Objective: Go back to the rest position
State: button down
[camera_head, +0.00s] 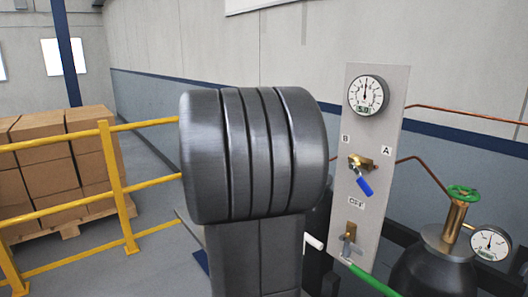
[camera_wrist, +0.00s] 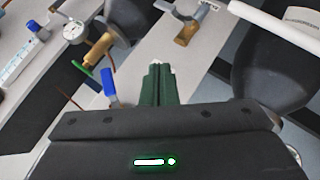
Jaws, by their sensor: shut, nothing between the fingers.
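My gripper (camera_wrist: 160,68) shows in the wrist view as two dark green fingers pressed together, with nothing between them. Its fingertips point toward the light panel, apart from the fittings as far as I can tell. In the head view the gripper is out of sight; a large dark grey part of my own arm fills the middle. The panel (camera_head: 381,115) carries a round gauge (camera_head: 366,95) and a valve with a blue handle (camera_head: 364,186). The blue handle (camera_wrist: 109,88) also shows left of my fingers in the wrist view.
A dark gas cylinder (camera_head: 425,272) with a green handwheel (camera_head: 463,193) and gauge (camera_head: 491,243) stands at the right. Copper pipes (camera_head: 465,115) run from the panel. A yellow railing (camera_head: 115,185) and stacked boxes (camera_head: 45,165) stand at the left, with open floor beside them.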

jog(key=shift+s+d+r+m+y+p, duration=0.3)
jog(key=shift+s+d+r+m+y, duration=0.1)
jog(key=shift+d+m+y, duration=0.25)
jog(key=shift+s+d+r+m+y+p, duration=0.25)
jog(key=shift+d+r+m+y+p, duration=0.15)
jog(key=shift+d, duration=0.3)
jog(key=shift+f, duration=0.1)
